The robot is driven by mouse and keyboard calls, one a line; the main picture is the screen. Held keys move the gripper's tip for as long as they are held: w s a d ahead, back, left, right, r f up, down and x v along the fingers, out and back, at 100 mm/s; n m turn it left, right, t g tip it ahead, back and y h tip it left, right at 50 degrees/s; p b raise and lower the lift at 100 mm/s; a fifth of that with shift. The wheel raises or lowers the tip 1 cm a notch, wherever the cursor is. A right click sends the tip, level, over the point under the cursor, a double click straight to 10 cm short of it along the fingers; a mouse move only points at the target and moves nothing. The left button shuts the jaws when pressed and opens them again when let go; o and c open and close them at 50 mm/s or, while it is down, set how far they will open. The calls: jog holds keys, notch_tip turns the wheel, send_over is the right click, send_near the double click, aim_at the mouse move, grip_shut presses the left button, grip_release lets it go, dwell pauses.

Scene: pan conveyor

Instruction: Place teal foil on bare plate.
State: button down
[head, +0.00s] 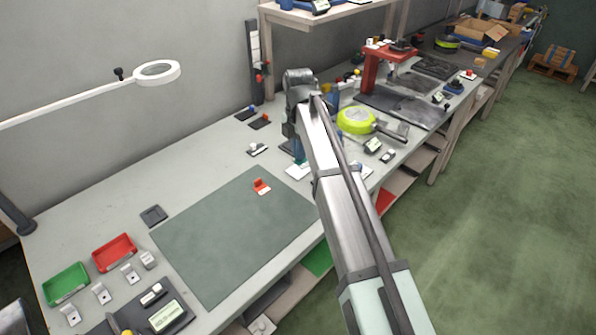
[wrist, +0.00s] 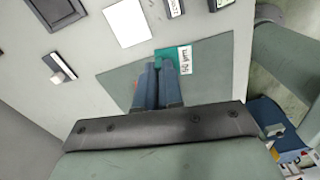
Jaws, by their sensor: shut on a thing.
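The teal foil (wrist: 172,52) is a small flat piece with a white printed label (wrist: 186,60) on its right side. My gripper (wrist: 158,64) is shut on it, with the blue fingers closed on its near left part. A plain white plate (wrist: 127,22) lies ahead and left of the foil in the wrist view, apart from it. A white piece beside my gripper in the head view looks like this plate (head: 297,171). In the head view my gripper (head: 297,158) is partly hidden by my arm, and I cannot make out the foil there.
A green mat (head: 225,240) covers the near bench, with a red item (head: 261,186) on it. A white block with a black knob (wrist: 60,72) lies left of the plate. A yellow-green round pan (head: 355,120) and a red stand (head: 377,62) are farther back.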

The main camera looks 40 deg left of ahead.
send_over(295, 167)
jog(key=shift+n, duration=0.8)
jog(key=shift+s+f, duration=0.1)
jog(key=shift+f, duration=4.5)
jog(key=c, duration=1.3)
grip_release()
jog(key=shift+f, duration=0.1)
notch_tip(295, 167, up, 12)
jog(key=shift+r, duration=0.15)
